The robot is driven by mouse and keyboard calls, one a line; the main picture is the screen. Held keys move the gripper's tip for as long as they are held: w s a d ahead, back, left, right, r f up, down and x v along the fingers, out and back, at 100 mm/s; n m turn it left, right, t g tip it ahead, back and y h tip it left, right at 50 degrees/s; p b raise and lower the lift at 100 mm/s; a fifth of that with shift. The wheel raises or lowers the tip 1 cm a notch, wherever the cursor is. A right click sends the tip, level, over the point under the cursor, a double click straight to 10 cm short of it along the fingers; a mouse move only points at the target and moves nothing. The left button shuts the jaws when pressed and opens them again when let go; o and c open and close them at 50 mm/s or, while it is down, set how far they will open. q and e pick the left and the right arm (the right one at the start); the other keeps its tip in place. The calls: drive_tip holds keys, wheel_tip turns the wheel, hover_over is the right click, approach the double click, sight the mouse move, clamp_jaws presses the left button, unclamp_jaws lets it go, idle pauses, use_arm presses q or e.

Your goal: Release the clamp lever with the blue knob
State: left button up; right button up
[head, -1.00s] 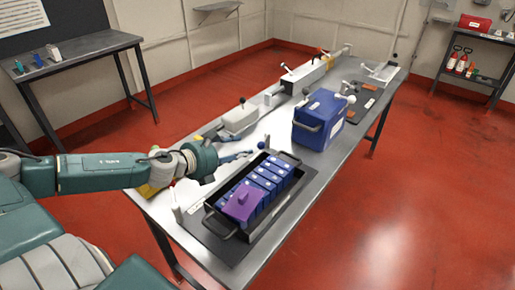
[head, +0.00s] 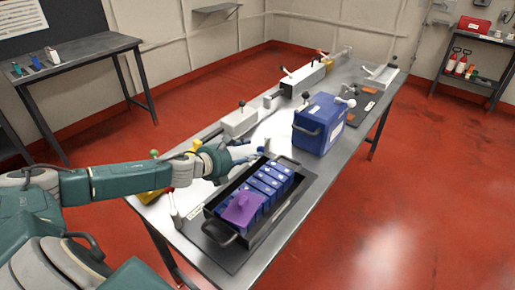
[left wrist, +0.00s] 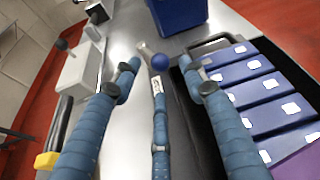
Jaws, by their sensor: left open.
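The blue knob (left wrist: 160,62) shows in the left wrist view on a short grey lever (left wrist: 144,50), beside the black tray. In the head view I cannot clearly make it out from the blue fingers. My left gripper (head: 245,154) is over the table at the tray's left side. In the left wrist view its blue fingers (left wrist: 160,78) are spread open and empty. The knob appears between the two outer fingertips, just beyond the middle finger; I cannot tell whether anything touches it. My right gripper is not in view.
The black tray (head: 222,238) holds several blue battery cells (head: 270,180) and a purple piece (head: 241,210). A large blue box (head: 318,124) stands behind it. A grey-white device with a black knob (head: 239,121) stands at the table's left edge.

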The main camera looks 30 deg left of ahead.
sight(258, 150)
use_arm(q)
drive_tip(key=p+x, duration=0.1)
drive_tip(key=x, duration=0.4)
drive_tip(key=shift+w+f, duration=0.1)
drive_tip(key=shift+w, duration=0.2)
clamp_jaws()
